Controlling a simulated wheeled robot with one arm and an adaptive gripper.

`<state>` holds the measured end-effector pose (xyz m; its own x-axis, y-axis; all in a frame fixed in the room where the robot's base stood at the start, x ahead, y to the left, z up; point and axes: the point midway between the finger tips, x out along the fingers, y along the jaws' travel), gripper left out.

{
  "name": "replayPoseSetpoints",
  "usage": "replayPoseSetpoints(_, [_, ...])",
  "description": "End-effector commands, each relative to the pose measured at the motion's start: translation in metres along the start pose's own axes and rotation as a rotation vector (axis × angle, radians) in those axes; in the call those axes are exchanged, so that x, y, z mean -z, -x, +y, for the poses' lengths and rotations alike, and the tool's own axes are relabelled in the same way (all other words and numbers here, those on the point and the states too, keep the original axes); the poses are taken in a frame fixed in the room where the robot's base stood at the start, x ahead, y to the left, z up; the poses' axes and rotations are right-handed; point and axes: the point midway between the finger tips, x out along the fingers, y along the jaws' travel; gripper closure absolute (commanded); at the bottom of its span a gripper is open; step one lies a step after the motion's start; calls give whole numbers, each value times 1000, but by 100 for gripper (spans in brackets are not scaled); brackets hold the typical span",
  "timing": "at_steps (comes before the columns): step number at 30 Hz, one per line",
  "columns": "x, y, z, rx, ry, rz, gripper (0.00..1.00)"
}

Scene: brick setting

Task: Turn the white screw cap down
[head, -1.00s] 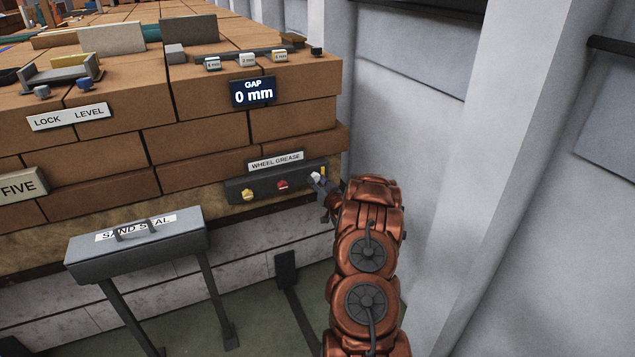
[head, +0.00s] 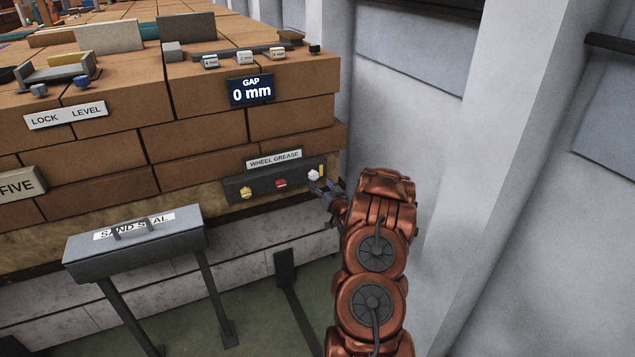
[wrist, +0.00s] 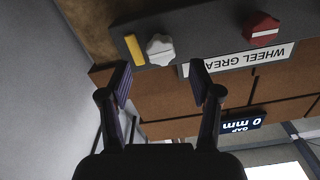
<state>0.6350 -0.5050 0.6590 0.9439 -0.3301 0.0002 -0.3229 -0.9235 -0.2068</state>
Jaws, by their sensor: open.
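The white screw cap (head: 313,175) sits at the right end of the dark wheel grease panel (head: 262,188), beside a small yellow strip (head: 321,170). In the wrist view the white cap (wrist: 160,49) is lobed and lies ahead of the fingertips, roughly between their lines. My gripper (head: 325,188) is just below and right of the cap in the head view. In the wrist view my gripper (wrist: 161,82) is open and empty, with a finger on each side and a gap to the cap.
A red cap (head: 281,183) and a yellow cap (head: 247,193) are on the same panel, left of the white one. A grey wall stands close on the right. The sand seal box (head: 185,240) stands at lower left. The display (head: 237,94) reads 0 mm.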

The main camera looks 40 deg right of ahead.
Motion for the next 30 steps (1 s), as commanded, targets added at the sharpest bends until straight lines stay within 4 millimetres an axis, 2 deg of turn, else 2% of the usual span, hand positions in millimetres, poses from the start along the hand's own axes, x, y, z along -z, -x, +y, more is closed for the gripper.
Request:
replayPoseSetpoints(9, [-2, 47, 0, -3, -5, -4, 37])
replayPoseSetpoints(15, [0, 68, 0, -1, -3, 0, 37])
replayPoseSetpoints(21, [-1, 76, 0, -1, -3, -2, 37])
replayPoseSetpoints(30, [-1, 76, -1, 0, -2, -1, 37])
